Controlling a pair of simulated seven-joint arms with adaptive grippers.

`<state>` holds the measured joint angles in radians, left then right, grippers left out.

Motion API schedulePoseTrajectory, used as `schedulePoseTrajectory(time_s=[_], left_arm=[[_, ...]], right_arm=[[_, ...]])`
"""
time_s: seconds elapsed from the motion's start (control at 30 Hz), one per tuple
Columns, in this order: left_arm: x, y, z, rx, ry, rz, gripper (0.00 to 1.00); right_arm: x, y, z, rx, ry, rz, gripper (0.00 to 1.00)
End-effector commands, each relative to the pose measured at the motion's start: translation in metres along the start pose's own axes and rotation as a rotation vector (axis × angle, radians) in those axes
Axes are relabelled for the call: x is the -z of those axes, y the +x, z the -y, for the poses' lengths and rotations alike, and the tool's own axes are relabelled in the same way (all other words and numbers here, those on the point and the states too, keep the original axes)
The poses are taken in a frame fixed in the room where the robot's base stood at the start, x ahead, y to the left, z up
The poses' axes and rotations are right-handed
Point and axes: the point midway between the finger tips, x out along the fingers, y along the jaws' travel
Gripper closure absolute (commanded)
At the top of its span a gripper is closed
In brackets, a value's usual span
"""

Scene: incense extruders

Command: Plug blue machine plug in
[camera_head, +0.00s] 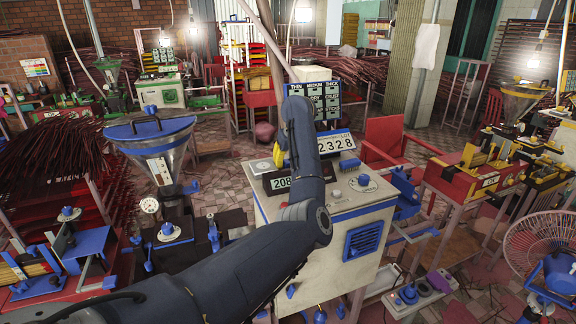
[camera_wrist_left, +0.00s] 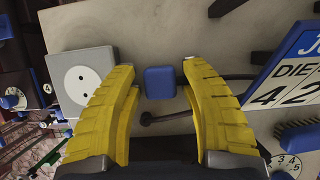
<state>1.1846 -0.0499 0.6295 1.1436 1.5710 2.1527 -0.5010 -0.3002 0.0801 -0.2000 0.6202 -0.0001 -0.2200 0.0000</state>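The blue plug (camera_wrist_left: 160,82) is a small block in the left wrist view, lying against a pale surface between and just beyond my left fingertips. My left gripper (camera_wrist_left: 158,75) has yellow ribbed fingers, spread apart with a gap on each side of the plug. A grey-white socket box (camera_wrist_left: 82,82) with a round two-hole outlet is to the left of the fingers. In the head view, part of my left gripper's yellow fingers (camera_head: 278,154) shows behind my arm, above the cream machine cabinet (camera_head: 340,250) with blue parts. My right gripper is not seen.
A dark cable (camera_wrist_left: 180,115) lies near the plug. A blue-framed number sign (camera_wrist_left: 290,75) stands close to the right finger; it also shows in the head view (camera_head: 336,143). A red chair (camera_head: 385,140) and a fan (camera_head: 540,245) are to the right.

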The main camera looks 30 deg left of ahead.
Motion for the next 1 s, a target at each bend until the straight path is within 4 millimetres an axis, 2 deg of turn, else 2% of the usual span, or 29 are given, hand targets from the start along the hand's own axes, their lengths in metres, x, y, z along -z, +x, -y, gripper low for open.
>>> schedulePoseTrajectory(time_s=[0.03,0.33,0.77,1.0], left_arm=[[0.0,0.0,0.0,0.0,0.0,0.0,0.62],[0.0,0.0,0.0,0.0,0.0,0.0,0.95],[-0.002,-0.004,0.0,0.001,0.0,0.001,0.96],[-0.011,-0.025,0.001,0.003,-0.001,0.002,0.96]], right_arm=[[0.0,0.0,0.0,0.0,0.0,0.0,1.0],[0.0,0.0,0.0,0.0,0.0,0.0,1.0],[0.0,0.0,0.0,0.0,0.0,0.0,1.0],[0.0,0.0,0.0,0.0,0.0,0.0,1.0]])
